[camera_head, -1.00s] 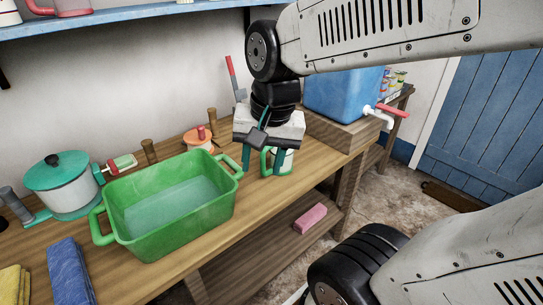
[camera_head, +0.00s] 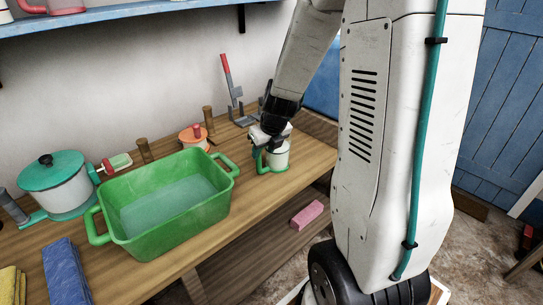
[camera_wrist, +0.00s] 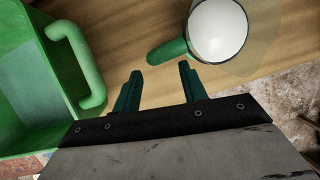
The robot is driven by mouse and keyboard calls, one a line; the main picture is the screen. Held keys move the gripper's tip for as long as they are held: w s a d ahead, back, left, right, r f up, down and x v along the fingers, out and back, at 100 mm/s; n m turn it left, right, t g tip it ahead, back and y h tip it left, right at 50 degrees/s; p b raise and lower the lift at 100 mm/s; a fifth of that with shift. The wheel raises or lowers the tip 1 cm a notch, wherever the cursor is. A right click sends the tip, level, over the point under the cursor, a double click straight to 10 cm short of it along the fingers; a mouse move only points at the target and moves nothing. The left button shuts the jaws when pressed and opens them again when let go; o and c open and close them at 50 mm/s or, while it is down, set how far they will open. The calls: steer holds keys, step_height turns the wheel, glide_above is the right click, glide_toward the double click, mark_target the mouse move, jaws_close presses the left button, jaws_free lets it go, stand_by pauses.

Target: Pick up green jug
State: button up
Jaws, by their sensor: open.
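The green jug (camera_head: 277,160) stands upright on the wooden bench, with a pale body and green base and handle. In the wrist view its round white top (camera_wrist: 218,30) has a green rim, and its green handle (camera_wrist: 167,51) points toward my gripper. My gripper (camera_head: 261,153) is beside the jug at its handle side, partly overlapping it in the head view. In the wrist view my gripper (camera_wrist: 160,72) is open, its two green fingers apart with nothing between them. The handle's end lies just beyond the fingertips, roughly in line with the gap.
A green basin (camera_head: 170,210) of water stands left of the jug; its handle (camera_wrist: 85,65) is close to my left finger. A lidded pot (camera_head: 57,188), blue cloth (camera_head: 66,271) and orange-lidded pot (camera_head: 195,137) are also on the bench. A pink block (camera_head: 307,214) lies on the lower shelf.

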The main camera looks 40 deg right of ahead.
mark_target(260, 157)
steer(key=x, duration=0.6)
steer(key=shift+a, duration=0.2)
steer(key=shift+w, duration=0.1)
jaws_close()
